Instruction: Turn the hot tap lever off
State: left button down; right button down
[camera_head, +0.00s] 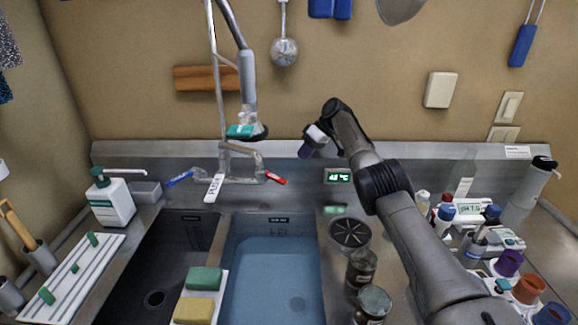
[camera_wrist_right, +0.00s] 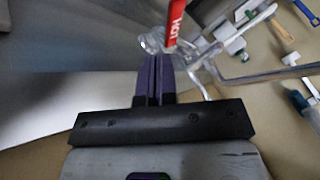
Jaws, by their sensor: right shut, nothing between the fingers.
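The red hot tap lever (camera_head: 275,177) sticks out to the right of the tap body (camera_head: 243,165) on the back wall, angled down to the right. In the right wrist view the red lever (camera_wrist_right: 174,22), marked HOT, lies just past my fingertips. My right gripper (camera_head: 305,152) is up and to the right of the lever in the head view, with a gap between them there. Its purple fingers (camera_wrist_right: 154,62) are shut together and empty. The blue lever (camera_head: 178,178) is on the tap's left side. My left gripper is not in view.
A filled basin (camera_head: 272,270) and a dark basin (camera_head: 165,265) lie below the tap. A paddle-like PUSH tag (camera_head: 213,188) hangs at the tap. A temperature display (camera_head: 338,176) is on the backsplash, right of the lever. Jars (camera_head: 362,266) and bottles crowd the right counter.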

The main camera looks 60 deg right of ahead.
aim_at(272, 176)
jog(key=x, duration=0.9)
jog(key=shift+p, duration=0.45)
jog(key=shift+f, duration=0.1)
jog(key=shift+a, duration=0.1)
